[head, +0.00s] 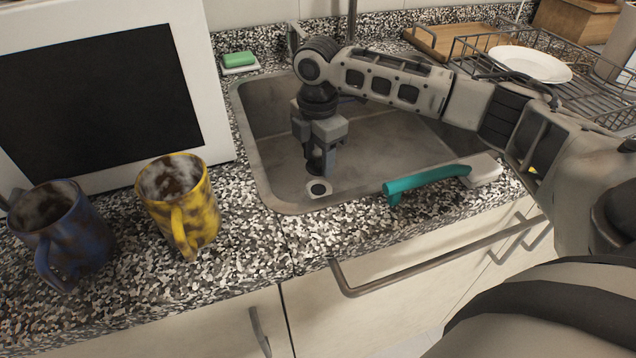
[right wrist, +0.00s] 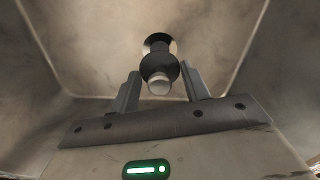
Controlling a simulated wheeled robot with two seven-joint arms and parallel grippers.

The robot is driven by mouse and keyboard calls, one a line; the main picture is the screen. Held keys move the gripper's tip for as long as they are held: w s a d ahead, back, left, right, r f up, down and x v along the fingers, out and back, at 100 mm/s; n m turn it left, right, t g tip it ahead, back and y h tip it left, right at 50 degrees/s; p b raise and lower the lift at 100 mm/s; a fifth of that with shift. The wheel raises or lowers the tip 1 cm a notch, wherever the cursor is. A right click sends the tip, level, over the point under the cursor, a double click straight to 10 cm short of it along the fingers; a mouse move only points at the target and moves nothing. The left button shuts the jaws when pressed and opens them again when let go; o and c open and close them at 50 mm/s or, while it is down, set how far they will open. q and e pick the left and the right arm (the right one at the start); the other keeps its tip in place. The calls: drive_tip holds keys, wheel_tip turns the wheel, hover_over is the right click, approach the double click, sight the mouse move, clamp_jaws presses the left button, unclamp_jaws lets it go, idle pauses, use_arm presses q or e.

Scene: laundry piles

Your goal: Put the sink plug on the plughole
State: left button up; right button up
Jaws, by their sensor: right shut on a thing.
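My right gripper (head: 318,172) reaches down into the sink with its fingers pointing at the sink floor. It is shut on the dark sink plug (right wrist: 160,68), whose pale knob faces the wrist camera between the two fingers. The plughole (head: 319,188), a dark round spot with a pale surround, shows just below the fingertips in the head view. In the right wrist view the plughole (right wrist: 172,45) lies just beyond the plug, partly hidden by it. Whether plug and plughole touch I cannot tell. My left gripper is not in view.
The grey sink (head: 262,165) has walls close around my right arm. A teal brush (head: 425,184) lies at its front edge. A yellow mug (head: 195,215), a blue mug (head: 75,235) and a microwave (head: 215,110) stand left. A dish rack (head: 590,105) with a plate stands right.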

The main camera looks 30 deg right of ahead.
sight(318, 190)
drive_tip(key=shift+f+b, duration=0.3)
drive_tip(key=shift+f, duration=2.8)
drive_tip(key=shift+f, duration=0.1)
drive_tip(key=o, duration=1)
wheel_tip(318, 190, up, 12)
drive_tip(key=shift+r+p, duration=0.15)
drive_tip(key=shift+p, duration=0.45)
